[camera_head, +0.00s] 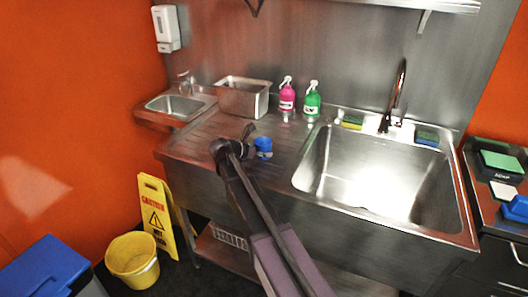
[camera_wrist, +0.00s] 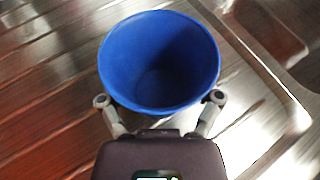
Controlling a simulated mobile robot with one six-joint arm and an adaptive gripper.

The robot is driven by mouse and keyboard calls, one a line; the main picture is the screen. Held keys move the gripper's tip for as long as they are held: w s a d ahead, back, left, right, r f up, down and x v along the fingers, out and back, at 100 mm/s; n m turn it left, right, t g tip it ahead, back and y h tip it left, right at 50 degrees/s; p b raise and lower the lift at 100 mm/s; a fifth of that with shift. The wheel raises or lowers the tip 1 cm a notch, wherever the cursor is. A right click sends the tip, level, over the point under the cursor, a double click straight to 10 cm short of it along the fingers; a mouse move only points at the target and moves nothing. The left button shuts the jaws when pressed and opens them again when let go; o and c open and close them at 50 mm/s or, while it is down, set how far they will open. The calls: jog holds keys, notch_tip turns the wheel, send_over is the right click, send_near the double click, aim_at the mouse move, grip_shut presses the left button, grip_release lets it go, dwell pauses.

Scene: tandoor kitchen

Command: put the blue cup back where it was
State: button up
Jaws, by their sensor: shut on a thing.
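The blue cup (camera_head: 263,147) is at the ribbed steel drainboard left of the large sink in the head view. In the wrist view the blue cup (camera_wrist: 160,62) fills the upper middle, its open mouth facing the camera, and it looks empty. My gripper (camera_wrist: 159,108) has one finger on each side of the cup, shut on it. In the head view my gripper (camera_head: 250,143) is small and partly hidden by my arm. I cannot tell whether the cup's base touches the drainboard (camera_head: 200,148).
A steel container (camera_head: 243,98), a pink bottle (camera_head: 287,98) and a green bottle (camera_head: 312,102) stand behind the cup. The large sink basin (camera_head: 372,180) lies to the right. A small hand basin (camera_head: 178,106) is at the left. The drainboard around the cup is clear.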

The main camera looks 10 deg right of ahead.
jog(key=shift+f, duration=0.2)
jog(key=o, duration=1)
jog(key=shift+o, duration=0.2)
jog(key=shift+r, duration=0.2)
jog(key=shift+r, duration=0.1)
jog(key=p+v, duration=0.4)
jog(key=v, duration=0.8)
jog(key=shift+p, duration=0.4)
jog(key=shift+s, duration=0.15)
